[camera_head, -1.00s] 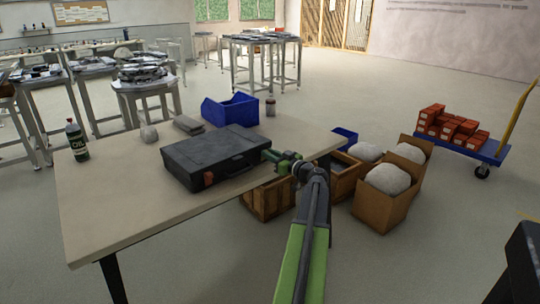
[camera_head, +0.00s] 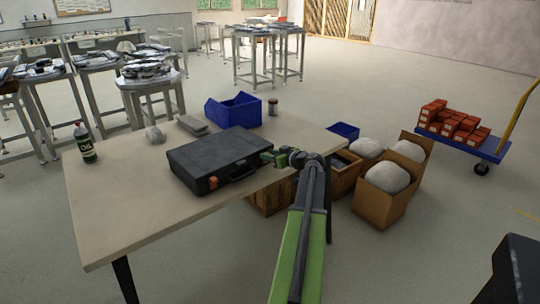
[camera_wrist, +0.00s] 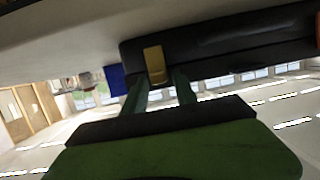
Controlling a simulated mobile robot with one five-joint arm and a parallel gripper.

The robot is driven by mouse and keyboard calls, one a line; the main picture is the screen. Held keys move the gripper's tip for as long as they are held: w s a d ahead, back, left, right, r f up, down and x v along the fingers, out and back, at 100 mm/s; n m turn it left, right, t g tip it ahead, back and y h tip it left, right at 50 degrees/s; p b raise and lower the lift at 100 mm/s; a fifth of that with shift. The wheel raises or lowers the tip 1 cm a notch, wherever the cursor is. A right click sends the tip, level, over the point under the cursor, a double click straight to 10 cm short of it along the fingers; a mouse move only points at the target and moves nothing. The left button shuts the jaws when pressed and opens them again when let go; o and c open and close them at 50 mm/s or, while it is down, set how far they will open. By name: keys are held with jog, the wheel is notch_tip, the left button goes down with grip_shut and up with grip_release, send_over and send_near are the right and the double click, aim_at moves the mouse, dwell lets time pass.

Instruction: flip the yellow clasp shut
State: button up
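A dark case (camera_head: 205,158) lies closed on the table (camera_head: 130,205), its handle on the near side. An orange-red clasp (camera_head: 213,183) shows on its near side, left of the handle. The yellow clasp (camera_wrist: 154,62) shows in the wrist view on the case's side; I cannot make it out in the head view. My gripper (camera_head: 270,157) is at the right end of the case's near side. In the wrist view its two fingers (camera_wrist: 161,80) stand apart with nothing held. The clasp's lower end appears between or just beyond the fingertips; contact cannot be told.
A blue bin (camera_head: 233,110), a small jar (camera_head: 272,107), a grey block (camera_head: 193,125), a pale lump (camera_head: 155,135) and an oil bottle (camera_head: 86,143) stand on the table. Boxes with sacks (camera_head: 388,177) stand on the floor to the right. The table's front left is clear.

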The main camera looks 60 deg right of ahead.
jog(key=shift+o, duration=0.4)
jog(key=shift+s, duration=0.1)
jog(key=shift+s+a+r, duration=0.1)
jog(key=shift+s+r, duration=0.05)
jog(key=shift+s, duration=0.15)
jog(key=p+v, duration=0.5)
jog(key=v, duration=1.1)
jog(key=shift+s, duration=0.3)
jog(key=shift+a, duration=0.1)
